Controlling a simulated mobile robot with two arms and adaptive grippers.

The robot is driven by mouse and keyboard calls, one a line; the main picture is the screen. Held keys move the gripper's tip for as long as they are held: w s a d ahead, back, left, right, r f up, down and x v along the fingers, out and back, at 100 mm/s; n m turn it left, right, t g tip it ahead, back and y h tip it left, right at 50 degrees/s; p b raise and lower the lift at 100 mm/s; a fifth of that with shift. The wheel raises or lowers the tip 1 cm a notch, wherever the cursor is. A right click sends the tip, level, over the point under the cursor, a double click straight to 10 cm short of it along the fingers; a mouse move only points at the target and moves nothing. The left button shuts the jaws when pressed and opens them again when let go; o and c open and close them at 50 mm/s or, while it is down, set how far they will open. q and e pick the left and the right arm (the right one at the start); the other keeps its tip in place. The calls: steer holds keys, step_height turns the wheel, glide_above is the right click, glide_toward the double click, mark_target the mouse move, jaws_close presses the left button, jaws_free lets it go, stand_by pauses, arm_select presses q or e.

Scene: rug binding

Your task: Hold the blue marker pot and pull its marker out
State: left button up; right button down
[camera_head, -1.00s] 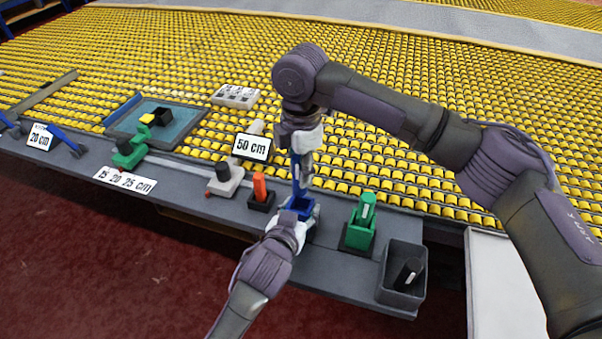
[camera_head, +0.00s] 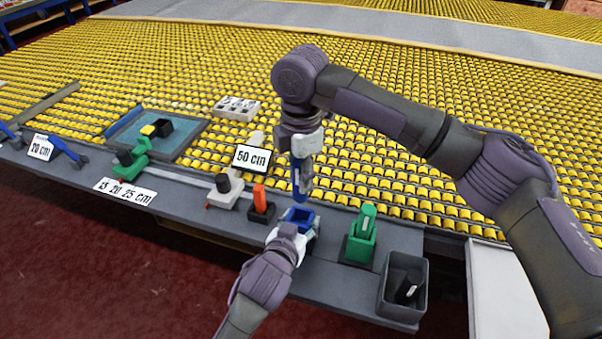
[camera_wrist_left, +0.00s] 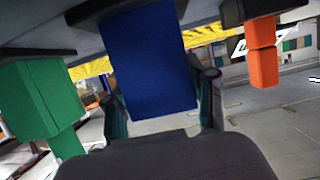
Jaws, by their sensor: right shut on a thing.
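The blue marker pot (camera_head: 301,214) stands on the grey bench shelf. My left gripper (camera_head: 296,231) is at its near side, with a finger against either side of the pot. In the left wrist view the blue pot (camera_wrist_left: 150,62) fills the middle, between the left gripper's fingers (camera_wrist_left: 163,108). My right gripper (camera_head: 305,166) is above the pot, shut on the blue marker (camera_head: 297,182), which hangs upright. The marker's lower end is just above the pot's opening; a small gap shows between them.
A green pot (camera_head: 358,247) and a grey bin (camera_head: 402,302) stand to the right. Yellow rollers lie behind.

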arm_select(q)
steer(key=o, duration=0.5)
steer(key=shift+s, duration=0.1)
steer(key=v, duration=1.2)
